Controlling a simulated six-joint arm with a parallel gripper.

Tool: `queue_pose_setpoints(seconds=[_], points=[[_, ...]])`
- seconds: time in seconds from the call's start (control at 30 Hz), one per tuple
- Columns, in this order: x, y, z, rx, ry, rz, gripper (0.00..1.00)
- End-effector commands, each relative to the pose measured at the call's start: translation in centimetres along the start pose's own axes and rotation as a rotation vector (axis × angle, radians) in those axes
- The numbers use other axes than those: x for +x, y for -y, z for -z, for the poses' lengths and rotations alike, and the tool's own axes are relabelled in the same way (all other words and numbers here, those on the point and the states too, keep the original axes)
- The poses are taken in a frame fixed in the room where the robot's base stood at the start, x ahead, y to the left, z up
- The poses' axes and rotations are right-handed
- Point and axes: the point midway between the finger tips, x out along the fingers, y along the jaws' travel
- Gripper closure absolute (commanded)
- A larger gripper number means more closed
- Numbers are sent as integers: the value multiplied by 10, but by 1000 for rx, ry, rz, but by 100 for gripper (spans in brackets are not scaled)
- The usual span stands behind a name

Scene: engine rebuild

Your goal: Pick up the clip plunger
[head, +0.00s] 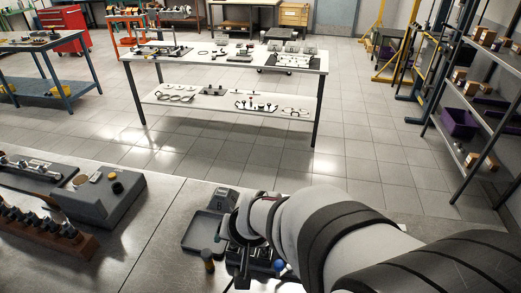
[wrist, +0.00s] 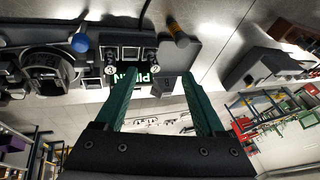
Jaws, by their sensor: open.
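I cannot single out the clip plunger with certainty. In the wrist view, my gripper (wrist: 160,74) has its two green fingers spread wide, with nothing held between them. Beyond the fingertips is a dark fixture (wrist: 128,54) with small square pockets, round silver-topped fittings and green lettering, partly covered by the left finger. A blue knob (wrist: 80,43) stands left of it; it also shows in the head view (head: 279,266). A small cylinder with a brownish-orange end (wrist: 178,38) is right of it. In the head view my arm covers most of this spot.
A dark shallow tray (head: 203,232) and a small grey box (head: 226,198) are beside my arm on the metal bench (head: 150,245). A larger grey box (head: 97,199) and a brown rack (head: 45,233) stand to the left. The bench between is clear.

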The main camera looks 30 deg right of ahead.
Motion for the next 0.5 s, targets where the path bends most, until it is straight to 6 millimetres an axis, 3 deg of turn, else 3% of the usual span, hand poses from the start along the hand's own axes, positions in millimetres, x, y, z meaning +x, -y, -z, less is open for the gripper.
queue_pose_setpoints(seconds=[0.03, 0.07, 0.1, 0.13, 0.17, 0.2, 0.3, 0.33, 0.5], points=[[24, -29, 36, 63, -109, -56, 29], [35, -53, 60, 94, -191, -105, 29], [47, -91, 88, 135, -297, -194, 29], [52, -124, 103, 157, -368, -277, 29], [55, -160, 115, 176, -434, -373, 29], [54, -208, 122, 187, -502, -517, 29], [37, -310, 111, 167, -587, -884, 29], [34, -319, 100, 186, -622, -931, 29], [35, -302, 73, 349, -820, -848, 29]])
